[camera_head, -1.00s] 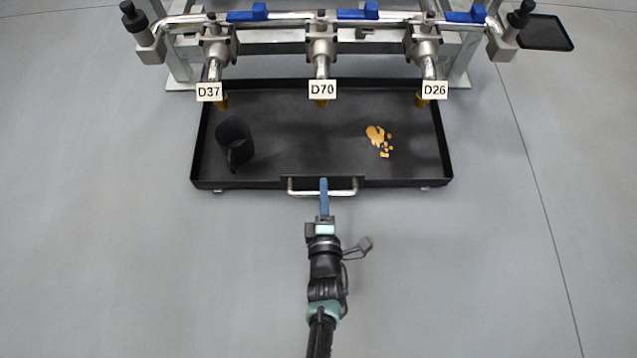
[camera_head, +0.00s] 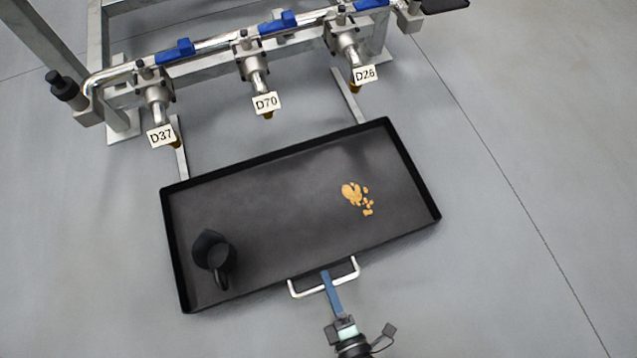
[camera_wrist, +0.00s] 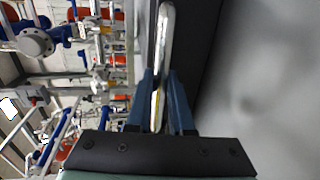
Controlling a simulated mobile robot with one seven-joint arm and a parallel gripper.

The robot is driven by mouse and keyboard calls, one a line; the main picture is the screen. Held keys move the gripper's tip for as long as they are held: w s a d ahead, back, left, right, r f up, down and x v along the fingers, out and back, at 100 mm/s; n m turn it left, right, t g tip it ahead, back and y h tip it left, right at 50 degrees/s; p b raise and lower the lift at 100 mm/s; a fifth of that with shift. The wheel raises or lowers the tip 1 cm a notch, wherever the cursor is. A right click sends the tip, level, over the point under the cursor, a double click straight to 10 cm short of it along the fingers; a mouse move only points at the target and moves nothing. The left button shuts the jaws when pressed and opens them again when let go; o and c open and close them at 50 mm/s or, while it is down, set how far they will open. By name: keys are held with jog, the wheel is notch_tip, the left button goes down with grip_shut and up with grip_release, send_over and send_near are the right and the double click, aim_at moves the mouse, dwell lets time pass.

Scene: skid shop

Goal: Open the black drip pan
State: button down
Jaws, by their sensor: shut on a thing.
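The black drip pan (camera_head: 290,165) lies on the floor, pulled out in front of the pipe stand, and sits askew in the head view. Its metal bar handle (camera_head: 307,290) is on the near edge. My gripper (camera_head: 330,283) is shut on the handle, with blue fingers on both sides of the bar. The wrist view shows the handle (camera_wrist: 163,50) between the fingers and the dark pan wall (camera_wrist: 190,40) beside it. A black jug (camera_head: 211,252) stands in the pan's left part. Orange-yellow lumps (camera_head: 355,195) lie in its right part.
The stand carries three spouts tagged D37 (camera_head: 161,135), D70 (camera_head: 266,103) and D26 (camera_head: 363,73), with blue valve levers (camera_head: 176,52). Metal rails (camera_head: 348,95) run along the floor behind the pan. Grey floor (camera_head: 520,250) is clear at the right.

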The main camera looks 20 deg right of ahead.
jog(key=shift+f+v, duration=0.25)
jog(key=shift+v, duration=0.9)
jog(key=shift+f+v, duration=0.25)
jog(key=shift+v, duration=0.95)
jog(key=shift+s, duration=0.1)
jog(key=c, duration=0.8)
grip_release()
jog(key=shift+s, duration=0.1)
jog(key=p+v, duration=0.2)
jog(key=v, duration=1)
jog(key=shift+s, duration=0.4)
